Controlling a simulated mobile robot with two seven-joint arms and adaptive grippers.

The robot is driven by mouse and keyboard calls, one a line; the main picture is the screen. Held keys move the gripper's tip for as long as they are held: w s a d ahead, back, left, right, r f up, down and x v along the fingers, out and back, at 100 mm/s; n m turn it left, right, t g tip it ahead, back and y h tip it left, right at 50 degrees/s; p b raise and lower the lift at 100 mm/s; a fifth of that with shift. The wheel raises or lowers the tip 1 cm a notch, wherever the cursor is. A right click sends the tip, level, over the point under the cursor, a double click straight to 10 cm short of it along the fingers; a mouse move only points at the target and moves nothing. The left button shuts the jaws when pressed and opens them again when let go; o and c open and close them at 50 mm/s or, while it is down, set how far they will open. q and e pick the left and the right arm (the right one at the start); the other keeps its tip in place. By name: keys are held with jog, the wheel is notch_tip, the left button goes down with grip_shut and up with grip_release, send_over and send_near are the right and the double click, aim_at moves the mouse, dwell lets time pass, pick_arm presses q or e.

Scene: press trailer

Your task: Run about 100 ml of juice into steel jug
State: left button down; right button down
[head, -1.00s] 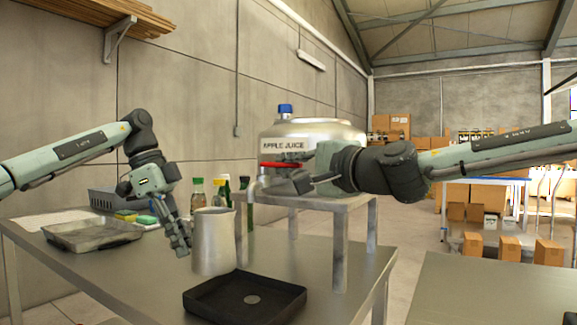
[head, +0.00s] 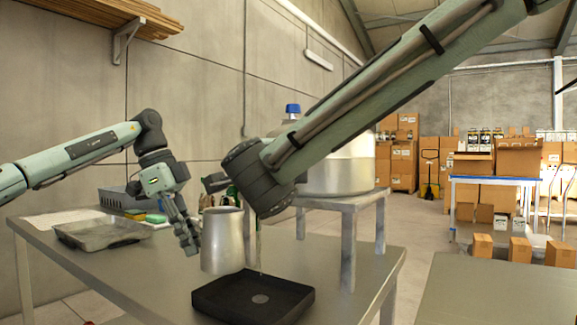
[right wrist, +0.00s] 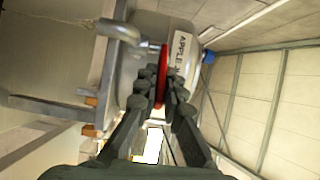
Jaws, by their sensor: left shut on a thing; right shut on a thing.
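The steel jug (head: 222,242) is upright beside the black drip tray (head: 290,306), near its back left edge. My left gripper (head: 190,238) is shut on the jug's left side; the grip itself is partly hidden. The steel juice dispenser (head: 340,175) stands on a small metal stand (head: 345,201). In the right wrist view, my right gripper (right wrist: 163,84) is shut on the red tap lever (right wrist: 162,72), beside the "APPLE" label (right wrist: 184,52). In the head view my right arm hides the tap. A thin pale line runs down right of the jug; I cannot tell if it is juice.
The stand's front leg (head: 348,250) rises right of the drip tray. Another table (head: 490,290) stands at right.

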jog(key=shift+s+a+r+m+g+h, duration=0.1)
jog(key=shift+a+m+g+h, duration=0.4)
jog(key=shift+m+h, duration=0.7)
jog(key=shift+w+a+m+g+h, duration=0.1)
jog(key=shift+a+m+g+h, duration=0.45)
jog(key=shift+h, duration=1.05)
jog(key=shift+s+a+r+m+g+h, duration=0.1)
jog(key=shift+a+m+g+h, duration=0.3)
jog(key=shift+m+h, duration=0.85)
jog(key=shift+h, duration=0.25)
jog(key=c, duration=1.6)
grip_release()
jog(key=shift+f, duration=0.1)
jog(key=shift+c, duration=0.2)
jog(key=v, duration=1.2)
